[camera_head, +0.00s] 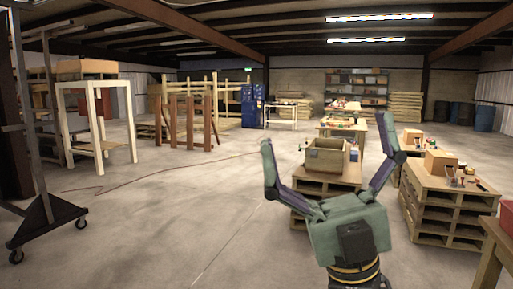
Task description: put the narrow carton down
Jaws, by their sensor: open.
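My gripper (328,140) is in the foreground right of centre. Its two green and dark fingers point up and are spread wide, with nothing held between them. Behind it, an open-topped tan box (313,160) stands on a pallet stack (345,180), partly hidden by my gripper. A brown carton (439,162) stands on the pallet stack at the right. Another brown carton (412,137) stands farther back. I cannot tell which of these, if any, is the narrow carton.
Small items (460,178) lie beside the right carton. A red object on a wooden table (497,232) is at the lower right edge. A wheeled metal rack (45,220) stands at the left. The concrete floor (170,220) between is open, crossed by a thin cable.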

